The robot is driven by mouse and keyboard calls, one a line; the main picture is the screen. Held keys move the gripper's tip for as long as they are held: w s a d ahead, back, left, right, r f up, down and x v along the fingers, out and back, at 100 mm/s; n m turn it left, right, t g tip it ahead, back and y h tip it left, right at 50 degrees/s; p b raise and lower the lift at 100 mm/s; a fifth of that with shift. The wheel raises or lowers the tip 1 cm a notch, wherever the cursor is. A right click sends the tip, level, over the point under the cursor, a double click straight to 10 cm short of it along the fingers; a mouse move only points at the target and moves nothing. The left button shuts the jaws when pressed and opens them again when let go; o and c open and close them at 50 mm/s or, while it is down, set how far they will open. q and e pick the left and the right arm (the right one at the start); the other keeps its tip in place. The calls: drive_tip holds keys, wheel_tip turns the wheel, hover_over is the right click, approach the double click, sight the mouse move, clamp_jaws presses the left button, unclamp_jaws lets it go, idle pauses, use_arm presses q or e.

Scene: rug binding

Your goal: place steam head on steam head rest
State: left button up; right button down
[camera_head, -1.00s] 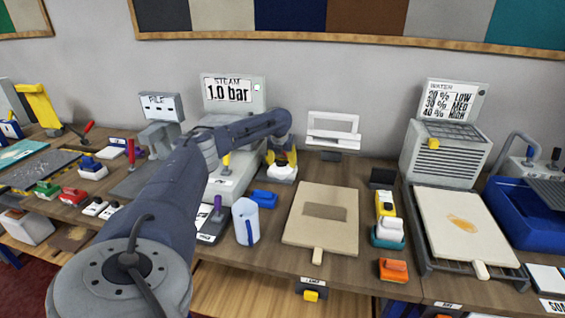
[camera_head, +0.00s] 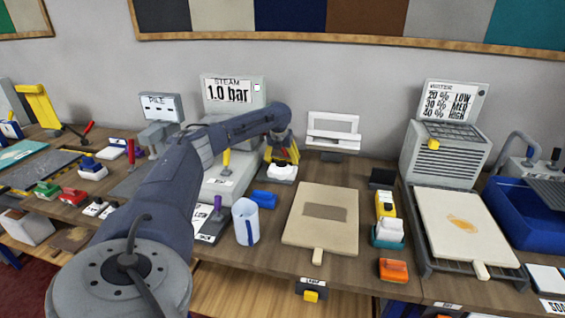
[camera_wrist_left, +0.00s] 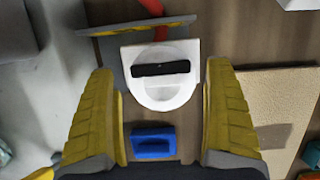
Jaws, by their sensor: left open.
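The white, rounded steam head (camera_head: 282,173) with a dark bar handle sits on the bench beside the grey steam unit. In the left wrist view the white steam head (camera_wrist_left: 163,93) shows from above, lying between my fingers and apart from them. A grey plate (camera_wrist_left: 118,68), seemingly the steam head rest, shows at its left edge; most of it is hidden. My left gripper (camera_head: 283,152) is open and empty just above the steam head; its yellow fingers also show spread in the wrist view (camera_wrist_left: 163,72). My right gripper is not in view.
The steam unit (camera_head: 233,93) reads 1.0 bar. A red bar and a grey, yellow-edged plate (camera_wrist_left: 135,27) are close beyond the steam head.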

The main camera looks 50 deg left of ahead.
use_arm(q)
drive_tip(key=v, duration=0.9)
drive_tip(key=shift+r, duration=0.3)
drive_tip(key=shift+d, duration=0.1)
